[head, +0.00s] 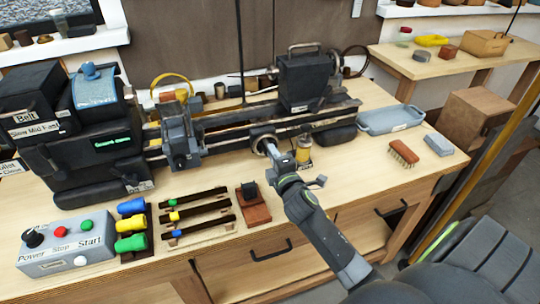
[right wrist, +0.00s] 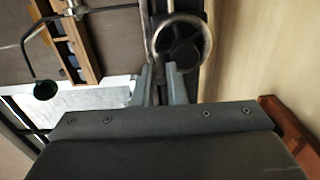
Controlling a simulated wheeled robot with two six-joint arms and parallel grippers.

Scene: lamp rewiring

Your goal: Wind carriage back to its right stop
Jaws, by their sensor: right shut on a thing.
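The carriage (head: 182,146), a grey block, sits on the lathe bed (head: 225,122) toward its left part, near the dark headstock. A round handwheel (head: 258,134) with a metal rim is on the front of the lathe, right of the carriage. It also shows in the right wrist view (right wrist: 178,18). My right gripper (head: 271,150) reaches in from the lower right and is shut at the handwheel's lower rim. In the right wrist view its two fingers (right wrist: 162,78) close there; what lies between them is mostly hidden. My left gripper is out of view.
The dark tailstock (head: 305,80) stands on the bed's right part. A small oil jar (head: 303,152) stands close to my right gripper. A control box (head: 66,243), colored handles, a brush (head: 403,152) and a grey tray (head: 390,119) are on the bench.

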